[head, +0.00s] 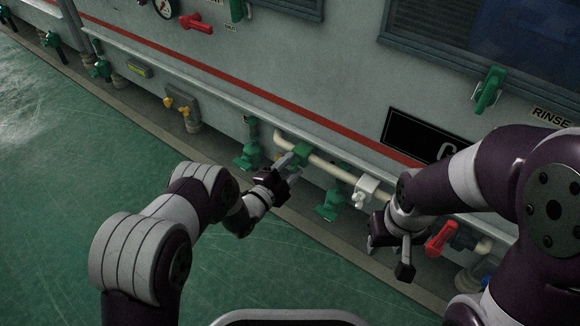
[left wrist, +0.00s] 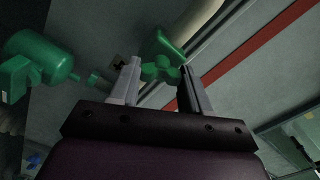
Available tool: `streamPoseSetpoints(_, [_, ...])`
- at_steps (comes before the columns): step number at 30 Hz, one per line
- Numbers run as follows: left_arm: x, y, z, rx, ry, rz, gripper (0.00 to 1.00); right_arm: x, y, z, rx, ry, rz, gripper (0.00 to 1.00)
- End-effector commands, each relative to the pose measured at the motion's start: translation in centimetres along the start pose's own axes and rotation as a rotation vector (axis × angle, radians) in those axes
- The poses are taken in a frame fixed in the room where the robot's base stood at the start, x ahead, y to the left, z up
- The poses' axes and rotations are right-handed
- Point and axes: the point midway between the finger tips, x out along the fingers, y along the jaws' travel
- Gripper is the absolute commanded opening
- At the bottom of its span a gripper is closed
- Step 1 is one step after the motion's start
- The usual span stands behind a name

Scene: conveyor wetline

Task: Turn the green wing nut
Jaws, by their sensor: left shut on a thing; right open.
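The green wing nut (left wrist: 160,69) shows between the two fingers of my left gripper (left wrist: 160,85) in the left wrist view. It has rounded lobes and sits by a green fitting (left wrist: 170,46) on the beige pipe. In the head view my left gripper (head: 288,164) is at the green fitting (head: 301,151) on the pipe, and its fingers partly hide the nut. The left gripper is shut on the nut. My right gripper (head: 388,252) is open and empty, in front of the pipe's right part.
A beige pipe (head: 330,168) runs along the wall, with a white fitting (head: 367,190) on it. Green valves (head: 247,158) (head: 331,207) stand below. A red handle (head: 441,238) is close to my right gripper. Yellow valves (head: 182,105) are further left. The green floor (head: 60,200) is clear.

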Motion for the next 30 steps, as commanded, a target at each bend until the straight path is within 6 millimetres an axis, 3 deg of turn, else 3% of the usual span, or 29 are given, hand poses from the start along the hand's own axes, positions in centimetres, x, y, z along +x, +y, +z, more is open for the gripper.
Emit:
streamPoseSetpoints(13, [-0.1, 0.2, 0.0, 0.012, -0.001, 0.003, 0.17, 0.0, 0.0, 0.0, 0.0, 0.0, 0.0, 0.43])
streamPoseSetpoints(14, [-0.1, 0.2, 0.0, 0.012, -0.001, 0.003, 0.5, 0.0, 0.0, 0.0, 0.0, 0.0, 0.0, 0.43])
streamPoseSetpoints(16, [-0.1, 0.1, 0.0, 0.011, -0.001, 0.003, 0.72, 0.0, 0.0, 0.0, 0.0, 0.0, 0.0, 0.43])
streamPoseSetpoints(25, [-0.2, 0.0, 0.0, 0.011, -0.001, 0.002, 0.72, -0.2, 0.0, 0.0, 0.0, 0.0, 0.0, 0.43])
streamPoseSetpoints(30, [-3.0, -0.6, -0.3, 0.008, -0.004, 0.004, 0.72, -2.7, 0.0, -0.3, 0.0, 0.0, 0.0, 0.43])
